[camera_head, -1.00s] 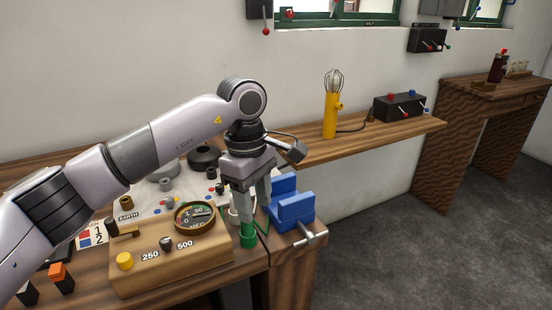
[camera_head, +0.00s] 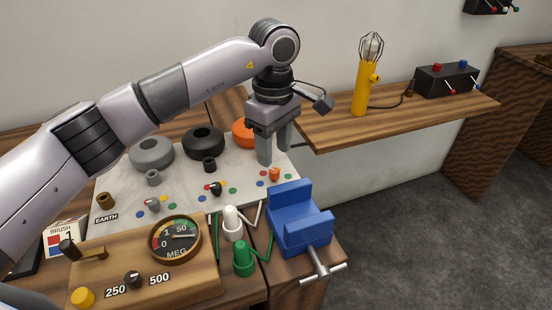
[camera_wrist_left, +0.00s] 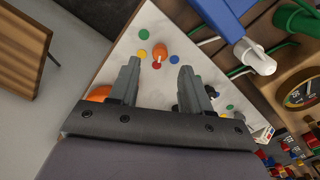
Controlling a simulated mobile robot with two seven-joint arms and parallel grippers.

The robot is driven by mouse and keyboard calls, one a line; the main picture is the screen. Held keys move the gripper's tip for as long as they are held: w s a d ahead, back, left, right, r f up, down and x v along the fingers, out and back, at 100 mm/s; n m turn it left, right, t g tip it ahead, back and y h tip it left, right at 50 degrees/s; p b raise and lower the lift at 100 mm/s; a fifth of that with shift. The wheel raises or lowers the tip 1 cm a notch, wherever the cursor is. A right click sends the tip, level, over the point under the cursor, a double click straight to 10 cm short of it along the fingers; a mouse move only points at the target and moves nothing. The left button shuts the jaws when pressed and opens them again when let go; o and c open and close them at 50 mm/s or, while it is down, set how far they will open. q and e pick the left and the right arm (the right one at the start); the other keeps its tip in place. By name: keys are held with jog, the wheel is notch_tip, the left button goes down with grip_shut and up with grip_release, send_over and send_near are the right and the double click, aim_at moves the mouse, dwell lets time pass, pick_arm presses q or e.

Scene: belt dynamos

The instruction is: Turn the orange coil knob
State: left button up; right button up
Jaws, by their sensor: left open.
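The orange coil knob (camera_head: 274,174) is a small knob with a pale pointer, on the white panel (camera_head: 190,187) near its right edge, with colored dots around it. In the left wrist view the knob (camera_wrist_left: 159,49) shows just beyond and between my fingertips. My left gripper (camera_head: 274,156) is open and empty, fingers pointing down, close to the knob; no contact shows. The gripper (camera_wrist_left: 160,66) also shows in the wrist view. An orange coil (camera_head: 242,133) sits behind, partly hidden by my gripper. My right gripper is not in view.
A blue vise (camera_head: 300,222) stands right in front of the knob. Black (camera_head: 203,142) and grey (camera_head: 151,153) coils are left. A wooden meter box (camera_head: 150,270) is in front. A shelf holds a yellow lamp (camera_head: 360,98).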

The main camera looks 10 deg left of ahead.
aim_at(274, 171)
pick_arm(q)
notch_tip(274, 171, down, 5)
jog(key=shift+f, duration=0.1)
dwell(0.3)
grip_shut()
